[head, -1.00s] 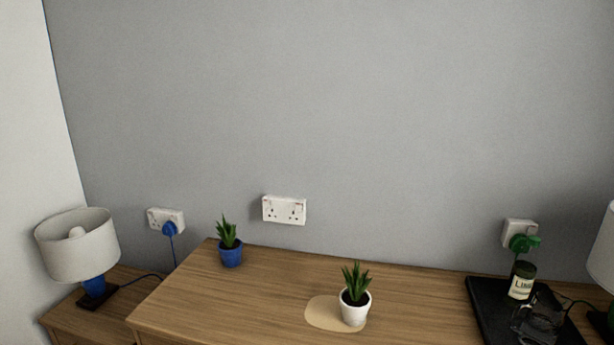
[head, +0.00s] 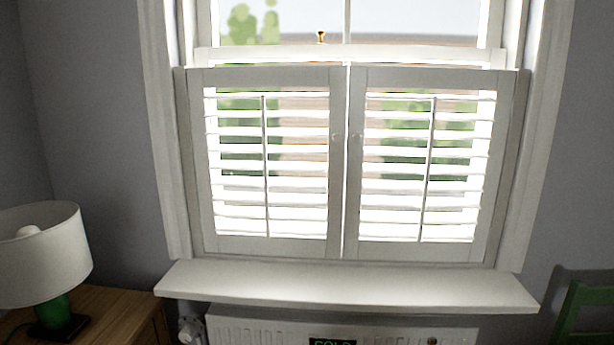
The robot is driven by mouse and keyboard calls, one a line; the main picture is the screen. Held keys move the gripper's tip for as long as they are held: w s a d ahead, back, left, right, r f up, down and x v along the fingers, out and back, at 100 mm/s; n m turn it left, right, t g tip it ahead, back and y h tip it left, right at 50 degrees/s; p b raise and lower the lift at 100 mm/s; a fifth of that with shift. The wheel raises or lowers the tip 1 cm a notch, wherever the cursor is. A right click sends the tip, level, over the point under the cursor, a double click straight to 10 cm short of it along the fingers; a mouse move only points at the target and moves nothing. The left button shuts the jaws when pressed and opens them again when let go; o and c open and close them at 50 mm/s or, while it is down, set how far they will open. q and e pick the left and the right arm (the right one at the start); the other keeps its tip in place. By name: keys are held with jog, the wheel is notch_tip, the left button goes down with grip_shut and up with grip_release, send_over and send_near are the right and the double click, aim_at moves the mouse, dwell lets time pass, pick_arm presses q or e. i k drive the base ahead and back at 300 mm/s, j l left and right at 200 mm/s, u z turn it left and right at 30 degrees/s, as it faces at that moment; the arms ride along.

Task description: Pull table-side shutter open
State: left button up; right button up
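Two white louvred shutters cover the lower part of the window. The left shutter (head: 334,200) stands beside the wooden furniture and lamp side. The right shutter (head: 352,200) stands on the side of a green chair. Both panels look closed, meeting at a thin bright gap in the middle. Slats are tilted open and daylight shows through. Neither of my grippers is in view.
A white windowsill (head: 340,285) juts out below the shutters and is bare. A radiator (head: 270,328) with a dark sign is under it. A lamp (head: 45,255) stands on a wooden top (head: 105,312) at left. Part of a green chair (head: 578,310) shows at right.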

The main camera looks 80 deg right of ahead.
aim_at(374, 243)
jog(key=z, duration=3.4)
jog(key=i+z, duration=0.15)
jog(key=i, duration=0.15)
